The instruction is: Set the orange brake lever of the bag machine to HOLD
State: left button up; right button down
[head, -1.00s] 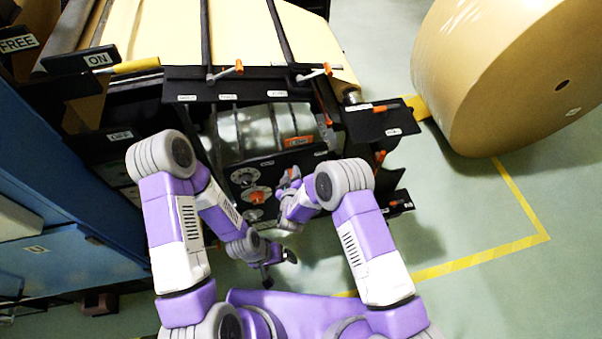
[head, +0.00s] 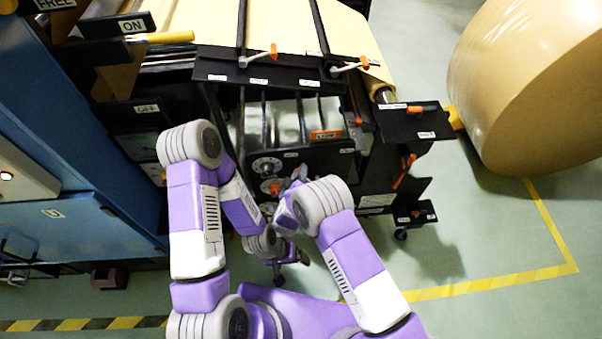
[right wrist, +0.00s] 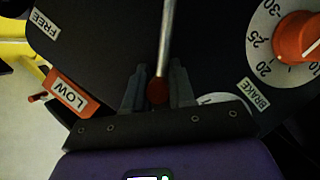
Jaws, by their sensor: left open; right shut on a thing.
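A metal lever rod (right wrist: 167,40) with a dark red-orange knob (right wrist: 157,92) stands on the black panel of the bag machine in the right wrist view. My right gripper (right wrist: 158,90) is shut on the knob end. A FREE label (right wrist: 46,25) and an orange LOW plate (right wrist: 70,93) are left of the rod. A BRAKE label (right wrist: 252,94) sits below a dial. No HOLD label is readable. In the head view my right gripper (head: 297,184) is at the panel's front, small and partly hidden by its arm. My left gripper (head: 286,262) is open, lower and apart from the panel.
An orange dial knob (right wrist: 298,38) is close right of my right gripper. Orange-handled levers (head: 405,170) and a black shelf (head: 412,122) project from the machine's right side. A large kraft roll (head: 525,90) stands at the right. A blue cabinet (head: 65,150) is at the left.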

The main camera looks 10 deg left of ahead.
jog(key=shift+s+f, duration=0.1)
jog(key=shift+f, duration=0.1)
jog(key=c, duration=1)
grip_release()
jog(key=shift+c, duration=0.2)
notch_tip(320, 180, up, 10)
jog(key=p, duration=0.3)
